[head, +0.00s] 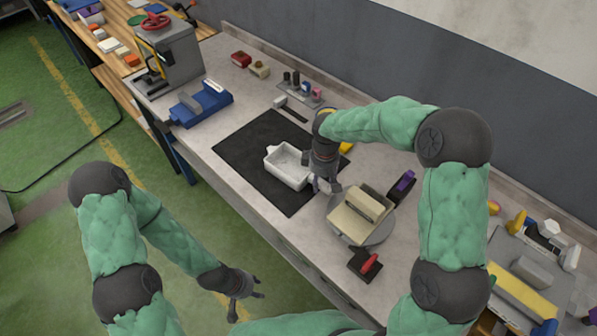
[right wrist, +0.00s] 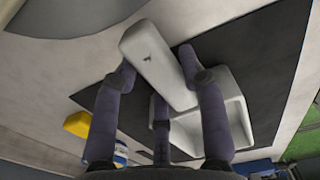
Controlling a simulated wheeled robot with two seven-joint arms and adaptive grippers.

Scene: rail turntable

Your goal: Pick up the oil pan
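The oil pan is a white rectangular tray (head: 287,168) on the black mat, with a small tab at its far end. In the right wrist view its hollow body (right wrist: 237,122) is partly hidden by my fingers. A long pale piece (right wrist: 155,65) there, with a small dark mark, overlaps the pan's edge; it looks like the near handle. My right gripper (head: 322,187) is over the pan's near end. Its fingers (right wrist: 158,70) are spread either side of the pale piece; contact cannot be told. My left gripper (head: 246,297) is open and empty over the floor.
A grey turntable (head: 343,237) bearing a beige block (head: 360,212) stands close right of my right gripper. A red-handled tool (head: 367,266) lies in front. A yellow object (right wrist: 78,123) is beside the mat (head: 255,160). A blue vise (head: 202,106) is left of the mat.

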